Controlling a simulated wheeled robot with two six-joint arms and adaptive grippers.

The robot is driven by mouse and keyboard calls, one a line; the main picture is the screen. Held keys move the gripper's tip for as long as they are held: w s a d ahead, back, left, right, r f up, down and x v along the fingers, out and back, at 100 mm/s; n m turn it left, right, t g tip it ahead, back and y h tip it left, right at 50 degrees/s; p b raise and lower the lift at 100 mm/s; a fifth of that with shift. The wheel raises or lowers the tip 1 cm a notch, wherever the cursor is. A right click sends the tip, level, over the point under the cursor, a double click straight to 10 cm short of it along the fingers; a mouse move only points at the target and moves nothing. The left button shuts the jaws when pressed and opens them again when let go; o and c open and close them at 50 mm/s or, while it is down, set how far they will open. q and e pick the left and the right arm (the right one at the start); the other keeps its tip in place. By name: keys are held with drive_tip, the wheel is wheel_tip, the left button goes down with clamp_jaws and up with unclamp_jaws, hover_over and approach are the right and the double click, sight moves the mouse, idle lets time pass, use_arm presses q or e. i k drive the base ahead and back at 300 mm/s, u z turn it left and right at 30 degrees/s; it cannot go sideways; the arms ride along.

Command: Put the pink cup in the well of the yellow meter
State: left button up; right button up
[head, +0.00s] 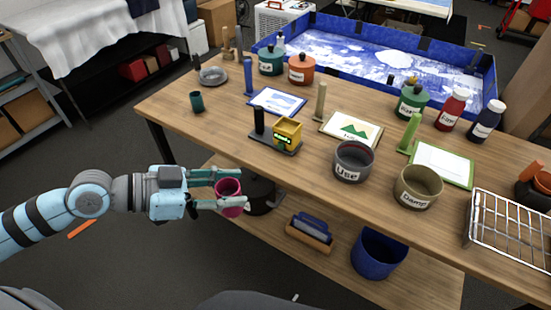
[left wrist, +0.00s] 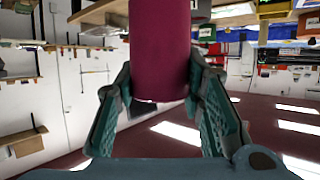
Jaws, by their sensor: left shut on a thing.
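A pink cup (head: 229,187) is between the fingers of my left gripper (head: 225,189), which is shut on it. In the head view the cup is in front of the table's near edge, with its opening facing up. In the left wrist view the cup (left wrist: 160,50) fills the middle between the two fingers (left wrist: 160,105). The yellow meter (head: 287,133) stands on a dark base on the table, to the right of and beyond the gripper. The inside of its well is too small to make out. My right gripper is not in view.
A black post (head: 259,121) stands by the meter. A grey pot (head: 353,162) labelled "Use", a tan pot (head: 418,187) and a wire rack (head: 510,232) stand to the right. A small dark green cup (head: 197,102) is at the left. Wood between that cup and the meter is clear.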

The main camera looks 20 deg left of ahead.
sight(287, 129)
drive_tip(key=u, duration=0.15)
drive_tip(key=k, duration=0.35)
drive_tip(key=z, duration=0.9)
drive_tip(key=i, duration=0.65)
drive_tip(key=u, duration=0.15)
